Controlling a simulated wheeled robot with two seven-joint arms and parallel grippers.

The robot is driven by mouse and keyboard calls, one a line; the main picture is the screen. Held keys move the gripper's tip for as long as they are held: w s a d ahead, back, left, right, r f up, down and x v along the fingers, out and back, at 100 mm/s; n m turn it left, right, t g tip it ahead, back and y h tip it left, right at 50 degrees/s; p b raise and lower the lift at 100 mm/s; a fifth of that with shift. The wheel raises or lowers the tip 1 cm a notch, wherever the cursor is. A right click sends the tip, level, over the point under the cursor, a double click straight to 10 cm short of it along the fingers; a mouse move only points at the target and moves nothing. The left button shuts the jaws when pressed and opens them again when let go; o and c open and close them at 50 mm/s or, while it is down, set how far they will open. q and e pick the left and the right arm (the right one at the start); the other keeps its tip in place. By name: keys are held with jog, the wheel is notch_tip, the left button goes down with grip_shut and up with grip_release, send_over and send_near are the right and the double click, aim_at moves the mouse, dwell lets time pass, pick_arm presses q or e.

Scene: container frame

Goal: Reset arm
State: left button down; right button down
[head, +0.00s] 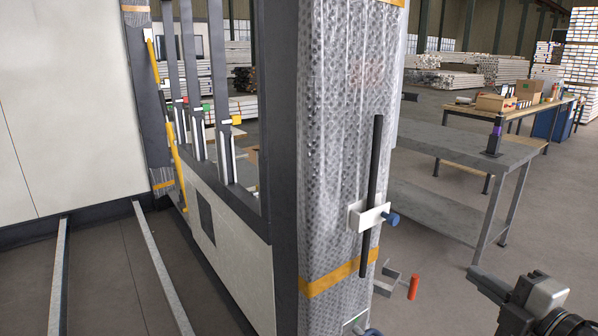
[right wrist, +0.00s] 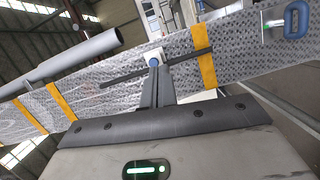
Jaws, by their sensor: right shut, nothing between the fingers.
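My right gripper (head: 482,278) is at the lower right of the head view, pointing left, well to the right of the wrapped post (head: 340,150) and apart from it. Its dark fingers (right wrist: 157,82) are together and empty in the right wrist view. The post is covered in bubble wrap with orange tape. A black bar (head: 375,170) stands nearly upright on it in a white bracket (head: 360,217) with a blue knob (head: 392,219). In the right wrist view the bar (right wrist: 125,76) and knob (right wrist: 154,63) show beyond the fingertips. My left gripper is not in view.
A lower bracket with a red handle (head: 413,287) juts from the post's right side. A grey metal table (head: 450,146) stands behind at the right, with a workbench (head: 515,110) beyond. Open floor (head: 445,260) lies between post and table. The container's frame and panels fill the left.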

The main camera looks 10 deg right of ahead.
jog(key=s+a+f+m+g+h, duration=0.1)
jog(key=s+f+m, duration=0.15)
jog(key=f, duration=0.35)
jog(key=s+f+m+g+h, duration=0.1)
jog(key=f+m, duration=0.3)
jog(key=f, duration=0.1)
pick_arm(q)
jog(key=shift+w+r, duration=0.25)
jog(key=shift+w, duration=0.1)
pick_arm(e)
jog(key=s+a+f+m+g, duration=0.2)
jog(key=s+a+f+m, duration=0.3)
jog(key=a+f, duration=0.3)
jog(key=s+a+f+m+g, duration=0.2)
jog(key=s+a+f+m, duration=0.3)
jog(key=a+f, duration=0.3)
jog(key=a, duration=0.2)
jog(key=shift+s+a+g+y, duration=0.25)
jog(key=shift+a+g+y, duration=0.15)
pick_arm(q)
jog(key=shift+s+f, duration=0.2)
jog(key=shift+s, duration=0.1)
pick_arm(e)
jog(key=shift+m, duration=0.25)
